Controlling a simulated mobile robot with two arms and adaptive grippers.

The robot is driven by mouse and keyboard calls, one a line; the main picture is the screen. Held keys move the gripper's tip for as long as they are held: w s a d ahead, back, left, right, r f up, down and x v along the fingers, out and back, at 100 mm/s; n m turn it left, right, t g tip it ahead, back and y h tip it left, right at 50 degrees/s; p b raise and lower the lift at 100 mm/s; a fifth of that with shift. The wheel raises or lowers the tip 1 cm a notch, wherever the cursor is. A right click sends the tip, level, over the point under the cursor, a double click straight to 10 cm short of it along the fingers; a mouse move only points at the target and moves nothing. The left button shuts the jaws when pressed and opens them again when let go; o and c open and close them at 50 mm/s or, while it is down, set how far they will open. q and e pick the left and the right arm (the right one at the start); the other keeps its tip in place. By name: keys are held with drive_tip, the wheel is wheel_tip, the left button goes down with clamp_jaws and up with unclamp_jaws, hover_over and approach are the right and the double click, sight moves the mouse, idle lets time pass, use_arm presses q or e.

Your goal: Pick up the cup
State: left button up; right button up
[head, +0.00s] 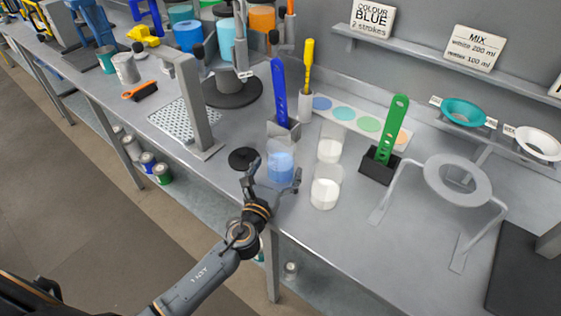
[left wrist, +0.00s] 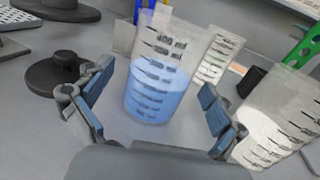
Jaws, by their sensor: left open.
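A clear measuring cup with blue liquid (head: 280,166) stands upright on the grey bench in the head view. It also shows in the left wrist view (left wrist: 158,75), with dark graduation marks. My left gripper (head: 273,178) is open, with its fingers on either side of the blue cup at its near side. In the left wrist view the left gripper's pads (left wrist: 152,108) stand apart from the cup. Two more clear cups with white contents, a near one (head: 325,190) and a far one (head: 330,148), stand to the right. My right gripper is not in view.
The near white cup (left wrist: 278,122) is close beside the right finger in the wrist view. A black round disc (head: 242,158) lies left of the blue cup. A blue paddle (head: 279,95) and green paddle (head: 391,125) stand behind. A grey ring stand (head: 458,180) is at right.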

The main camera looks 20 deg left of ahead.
sight(285, 153)
use_arm(q)
drive_tip(key=w, duration=0.3)
drive_tip(key=c, duration=1.3)
drive_tip(key=shift+c, duration=0.8)
